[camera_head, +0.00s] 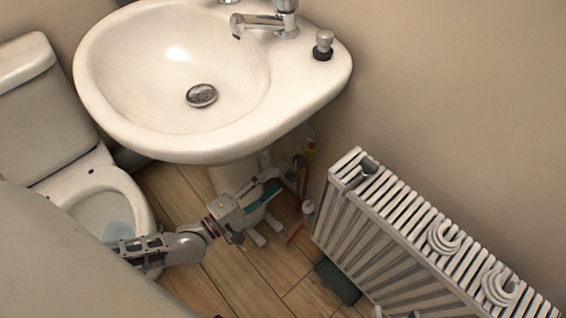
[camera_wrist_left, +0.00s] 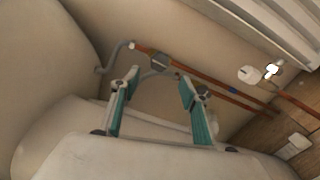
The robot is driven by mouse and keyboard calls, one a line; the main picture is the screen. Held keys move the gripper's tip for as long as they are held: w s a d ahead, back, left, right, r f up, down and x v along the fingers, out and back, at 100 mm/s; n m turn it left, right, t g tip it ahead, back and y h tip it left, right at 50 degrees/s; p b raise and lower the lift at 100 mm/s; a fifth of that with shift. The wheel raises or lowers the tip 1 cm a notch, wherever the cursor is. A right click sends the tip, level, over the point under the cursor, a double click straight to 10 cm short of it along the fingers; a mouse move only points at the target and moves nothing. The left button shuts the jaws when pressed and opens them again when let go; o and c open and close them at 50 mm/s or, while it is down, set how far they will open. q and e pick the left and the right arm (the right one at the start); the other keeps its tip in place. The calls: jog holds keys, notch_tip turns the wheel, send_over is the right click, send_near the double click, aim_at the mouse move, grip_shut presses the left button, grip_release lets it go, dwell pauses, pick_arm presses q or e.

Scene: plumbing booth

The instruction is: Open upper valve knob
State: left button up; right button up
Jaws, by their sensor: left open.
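My left gripper (camera_head: 276,190) reaches in low under the sink, beside the pipes on the wall. It also shows in the left wrist view (camera_wrist_left: 158,84), where its two teal fingers are spread apart with nothing between them. A dark grey valve-like fitting (camera_wrist_left: 160,62) sits on the copper pipe just beyond the fingertips, apart from them as far as I can see. I cannot tell which is the upper knob. My right gripper is not in view.
The sink (camera_head: 120,120) hangs above my left gripper. The toilet (camera_head: 45,110) stands at the left. A white radiator (camera_head: 400,225) is at the right. Copper pipes (camera_wrist_left: 215,82) run along the wall. Wooden floor (camera_head: 265,270) is bare between them.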

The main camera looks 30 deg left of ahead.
pick_arm(q)
jog(key=shift+v, duration=1.3)
